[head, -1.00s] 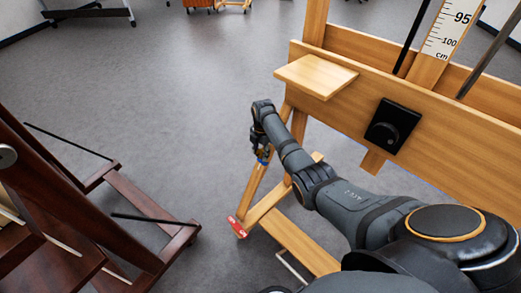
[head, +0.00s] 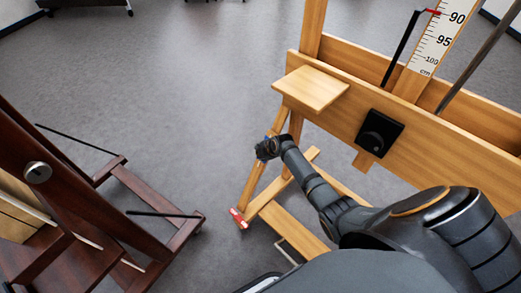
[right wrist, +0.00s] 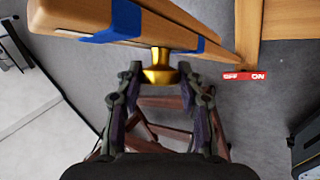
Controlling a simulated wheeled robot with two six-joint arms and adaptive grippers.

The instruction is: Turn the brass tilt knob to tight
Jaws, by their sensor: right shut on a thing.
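The brass tilt knob (right wrist: 159,72) sticks out from the underside of a wooden easel leg (right wrist: 150,22) in the right wrist view. Blue bands (right wrist: 112,25) wrap that leg near the knob. My right gripper (right wrist: 160,73) has a fingertip on each side of the knob and is shut on it. In the head view my right gripper (head: 266,149) is at the light easel's slanted leg, and the knob is hidden there. I cannot read the knob's turn or any tight mark. My left gripper is not in view.
A red OFF/ON part (head: 238,218) is at the light easel's foot. A small wooden shelf (head: 310,87) and a black knob plate (head: 379,133) are above my forearm. A dark easel (head: 90,190) stands at left. Grey floor (head: 170,80) lies open between.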

